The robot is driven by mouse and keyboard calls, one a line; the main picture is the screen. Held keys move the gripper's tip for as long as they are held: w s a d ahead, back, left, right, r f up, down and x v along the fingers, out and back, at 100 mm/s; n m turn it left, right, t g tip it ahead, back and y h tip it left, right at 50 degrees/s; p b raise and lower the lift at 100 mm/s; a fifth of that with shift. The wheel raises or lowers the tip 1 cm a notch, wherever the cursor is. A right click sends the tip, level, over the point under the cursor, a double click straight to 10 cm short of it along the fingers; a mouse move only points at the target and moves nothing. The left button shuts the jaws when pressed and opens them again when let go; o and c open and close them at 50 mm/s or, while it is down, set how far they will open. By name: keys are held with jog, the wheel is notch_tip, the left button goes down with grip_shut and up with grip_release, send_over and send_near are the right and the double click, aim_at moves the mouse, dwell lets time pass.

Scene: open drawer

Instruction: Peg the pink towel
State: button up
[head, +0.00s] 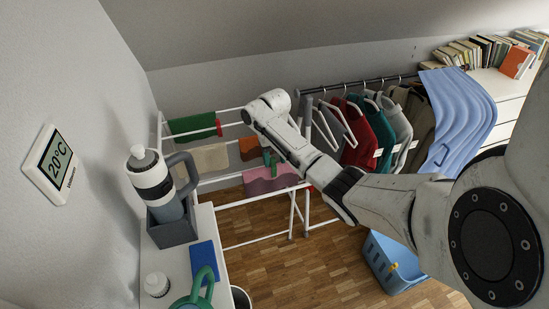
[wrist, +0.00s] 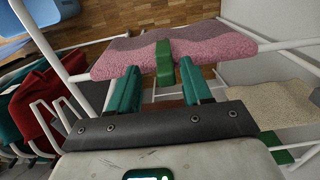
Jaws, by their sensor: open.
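The pink towel (head: 262,186) hangs over a bar of the white drying rack (head: 240,216). In the wrist view the towel (wrist: 215,42) lies across the picture just beyond my fingers. A green peg (wrist: 164,62) sits on the towel, over its near edge. My gripper (wrist: 159,68) is open, with one teal finger on each side of the peg and a visible gap to each. In the head view my gripper (head: 270,160) is just above the pink towel, partly hidden by my arm.
A green towel (head: 192,124), a beige towel (head: 209,158) and an orange towel (head: 249,148) hang on the rack. Clothes on hangers (head: 367,130) are to the right. A blue basket (head: 388,262) stands on the floor.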

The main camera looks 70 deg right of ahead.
notch_tip(320, 180, up, 11)
jog(key=p, duration=0.1)
dwell(0.4)
jog(key=shift+d+f, duration=0.1)
jog(key=shift+f, duration=0.05)
